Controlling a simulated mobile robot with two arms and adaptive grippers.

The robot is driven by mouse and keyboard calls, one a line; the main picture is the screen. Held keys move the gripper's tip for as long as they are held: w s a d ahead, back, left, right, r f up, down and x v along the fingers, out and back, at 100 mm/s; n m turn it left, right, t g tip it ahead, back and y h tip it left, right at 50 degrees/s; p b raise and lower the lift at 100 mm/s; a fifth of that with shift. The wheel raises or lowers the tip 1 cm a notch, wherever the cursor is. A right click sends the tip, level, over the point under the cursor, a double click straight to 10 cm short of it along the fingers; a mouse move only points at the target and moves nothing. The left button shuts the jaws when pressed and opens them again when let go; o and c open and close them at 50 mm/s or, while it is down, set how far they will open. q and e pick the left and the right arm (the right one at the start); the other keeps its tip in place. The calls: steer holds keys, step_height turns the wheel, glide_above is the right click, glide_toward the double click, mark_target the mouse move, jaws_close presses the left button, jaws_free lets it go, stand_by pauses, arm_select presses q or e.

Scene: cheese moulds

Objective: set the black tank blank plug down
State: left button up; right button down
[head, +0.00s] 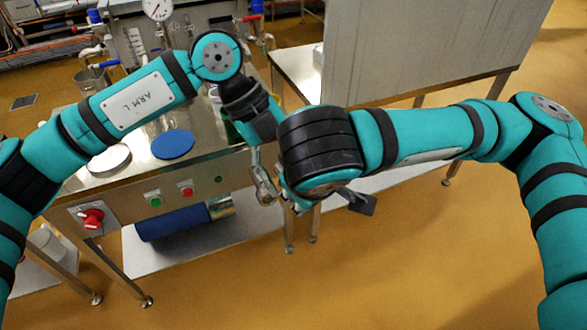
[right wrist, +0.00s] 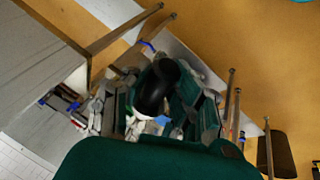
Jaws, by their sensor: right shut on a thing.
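The black tank blank plug (right wrist: 157,88) shows in the right wrist view as a dark, rounded, glossy body between the fingers of my right gripper (right wrist: 160,112). The gripper is shut on it. In the head view my right wrist covers most of that gripper (head: 298,205), and I cannot make out the plug there. My left gripper (head: 263,188) points down close beside my right wrist, in front of the steel bench. Its fingers are small and partly overlapped, so I cannot tell whether they are open or shut.
The steel bench (head: 130,205) carries a blue disc (head: 173,144), a pale round disc (head: 110,160) and control buttons on its front. A blue roll (head: 172,222) lies on its lower shelf. A grey panel (head: 420,50) stands behind my right arm. The floor at front right is clear.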

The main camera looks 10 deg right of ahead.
arm_select(q)
steer(key=v, duration=1.1)
arm_select(e)
steer(key=shift+w, duration=0.1)
arm_select(q)
steer(key=shift+c, duration=0.9)
steer(key=shift+a+f, duration=0.3)
steer(key=shift+c, duration=0.4)
steer(key=a+f+n+t, duration=0.2)
steer(key=a+f+n, duration=0.2)
steer(key=a, duration=0.2)
steer(key=d+x, duration=0.1)
steer(key=x, duration=1)
steer(key=shift+w+h, duration=0.3)
steer(key=shift+w, duration=0.1)
arm_select(e)
steer(key=w+a+f+n+y, duration=0.2)
steer(key=w+a+f+n, duration=0.2)
steer(key=f, duration=0.1)
steer(key=shift+n, duration=0.3)
arm_select(q)
steer(key=shift+c, duration=0.2)
